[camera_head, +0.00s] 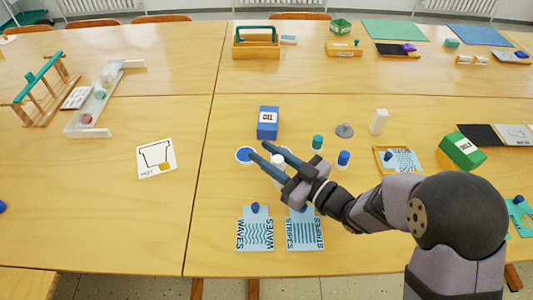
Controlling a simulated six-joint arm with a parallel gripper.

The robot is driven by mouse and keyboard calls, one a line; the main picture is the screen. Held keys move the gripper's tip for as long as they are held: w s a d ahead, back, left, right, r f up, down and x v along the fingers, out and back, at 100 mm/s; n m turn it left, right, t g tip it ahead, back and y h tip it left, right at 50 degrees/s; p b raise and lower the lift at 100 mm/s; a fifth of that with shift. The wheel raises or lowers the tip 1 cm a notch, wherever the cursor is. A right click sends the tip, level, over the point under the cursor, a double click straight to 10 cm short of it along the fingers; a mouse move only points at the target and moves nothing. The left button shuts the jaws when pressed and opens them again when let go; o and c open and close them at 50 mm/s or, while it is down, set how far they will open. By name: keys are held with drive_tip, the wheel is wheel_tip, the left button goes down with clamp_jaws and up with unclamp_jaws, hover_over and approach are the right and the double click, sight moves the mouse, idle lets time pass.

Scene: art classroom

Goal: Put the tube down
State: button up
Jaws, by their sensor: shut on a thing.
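My gripper (259,150) reaches in from the right over the middle of the table, its two blue-grey fingers pointing left. It is shut on a small white tube (278,160), which shows only in part between and behind the fingers. I cannot tell whether the tube touches the table. A blue box (268,122) stands just behind the gripper.
A teal cylinder (317,142), a blue cylinder (343,159), a grey knobbed disc (344,130) and a white block (379,122) stand to the right. WAVES (255,235) and STRIPES (305,236) cards lie in front.

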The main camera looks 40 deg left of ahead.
drive_tip(key=shift+f, duration=0.15)
drive_tip(key=o, duration=1.1)
drive_tip(key=d, duration=1.2)
drive_tip(key=shift+w+r+b, duration=0.2)
drive_tip(key=shift+w+b, duration=0.1)
drive_tip(key=shift+b, duration=0.05)
drive_tip(key=shift+w, duration=0.1)
